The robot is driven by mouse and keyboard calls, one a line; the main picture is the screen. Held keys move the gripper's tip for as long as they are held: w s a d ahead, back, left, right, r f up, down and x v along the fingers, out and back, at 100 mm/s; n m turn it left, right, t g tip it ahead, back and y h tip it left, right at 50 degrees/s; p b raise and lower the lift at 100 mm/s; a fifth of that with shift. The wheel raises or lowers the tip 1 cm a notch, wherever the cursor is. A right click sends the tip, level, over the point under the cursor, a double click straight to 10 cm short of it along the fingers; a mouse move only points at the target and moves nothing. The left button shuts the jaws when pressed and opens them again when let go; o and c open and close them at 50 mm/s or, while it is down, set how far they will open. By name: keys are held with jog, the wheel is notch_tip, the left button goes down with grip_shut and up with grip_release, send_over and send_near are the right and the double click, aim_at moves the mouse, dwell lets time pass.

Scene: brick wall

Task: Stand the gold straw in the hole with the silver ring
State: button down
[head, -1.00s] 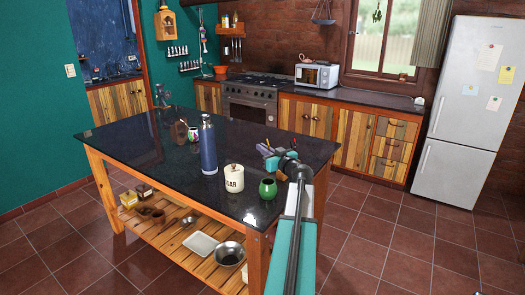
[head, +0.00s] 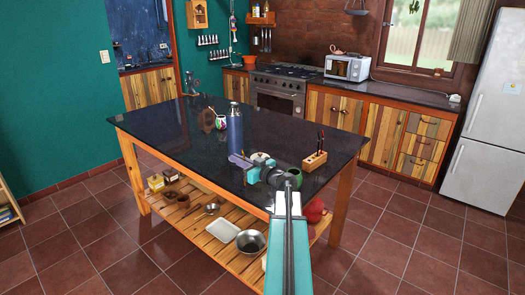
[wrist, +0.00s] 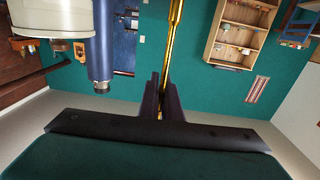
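My gripper (wrist: 164,95) is shut on the gold straw (wrist: 174,35) in the wrist view. The straw runs up between its fingers and out of the top of the picture. In the head view my gripper (head: 240,161) is over the dark-topped table (head: 170,137), by the white canister; the straw cannot be made out there. A wooden block (head: 314,162) with thin dark and red sticks standing in it is on the table to the right of my gripper. No silver ring can be made out at this size.
The white canister (head: 262,157) is partly hidden by my wrist, and a green pot (head: 296,175) is beside my arm. A mate cup (head: 221,122) stands farther back. The table's left part is clear.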

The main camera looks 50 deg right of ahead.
jog(key=w+a+f+n+g+y, duration=0.1)
jog(key=w+a+f+n+y, duration=0.2)
jog(key=a, duration=1)
jog(key=w+a+f+n+g+y+b, duration=0.1)
jog(key=a+f+n+y, duration=0.3)
jog(key=a, duration=0.8)
jog(key=w+a+f+n+g+y, duration=0.1)
jog(key=w+a+f+g+y, duration=0.3)
jog(key=a, duration=0.9)
jog(key=s+a+n+y, duration=0.1)
jog(key=s+a+y, duration=0.1)
jog(key=a, duration=0.5)
jog(key=s+a+n+g+y, duration=0.1)
jog(key=s+a+n+y, duration=0.1)
jog(key=a, duration=0.6)
jog(key=shift+s+f+n+g+y+b, duration=0.15)
jog(key=shift+s+n+g+y+b, duration=0.15)
jog(key=shift+s+y+b, duration=0.15)
jog(key=shift+s, duration=0.1)
